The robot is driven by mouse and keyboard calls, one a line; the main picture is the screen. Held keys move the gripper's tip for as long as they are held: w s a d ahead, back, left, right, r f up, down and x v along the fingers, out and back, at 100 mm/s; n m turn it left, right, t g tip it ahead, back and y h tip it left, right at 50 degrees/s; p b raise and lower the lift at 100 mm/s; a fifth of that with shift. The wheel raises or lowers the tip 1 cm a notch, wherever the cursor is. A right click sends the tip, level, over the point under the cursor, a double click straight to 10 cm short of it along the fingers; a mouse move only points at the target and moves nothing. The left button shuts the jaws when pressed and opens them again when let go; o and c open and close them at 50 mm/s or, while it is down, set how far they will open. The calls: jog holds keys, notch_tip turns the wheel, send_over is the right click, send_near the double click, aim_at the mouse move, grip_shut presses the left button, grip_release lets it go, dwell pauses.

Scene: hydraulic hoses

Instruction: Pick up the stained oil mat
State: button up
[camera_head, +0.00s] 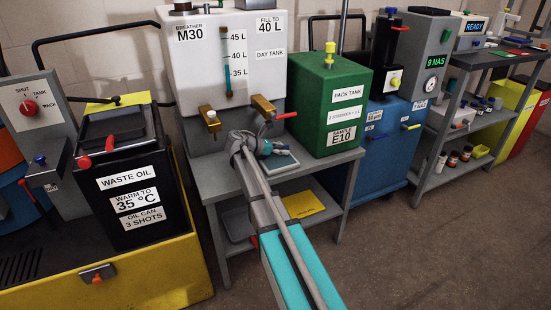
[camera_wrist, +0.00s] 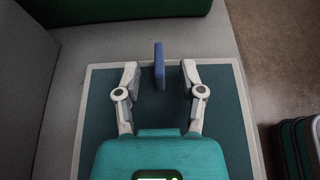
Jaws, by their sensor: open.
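A flat dark teal rectangle (camera_wrist: 105,105) with a pale rim lies on the grey stand, below my gripper (camera_wrist: 160,74). In the head view it is a small pale-edged panel (camera_head: 283,164) in front of the green tank, partly hidden by my gripper (camera_head: 268,149). A thin blue piece (camera_wrist: 159,62) stands on edge over the rectangle, between my open fingers, with a gap on each side. I cannot tell whether the blue piece or the teal rectangle is the oil mat. No stain is clear on either.
The green pack tank (camera_head: 318,100) and the white day tank (camera_head: 190,60), with its brass taps (camera_head: 262,106), rise behind. A yellow sheet (camera_head: 303,206) lies on the lower shelf. The black waste oil bin (camera_head: 125,180) is left. Floor (camera_head: 400,250) is clear to the right.

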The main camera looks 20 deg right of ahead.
grip_shut()
jog(key=shift+r+p, duration=0.3)
dwell(0.5)
jog(key=shift+s, duration=0.1)
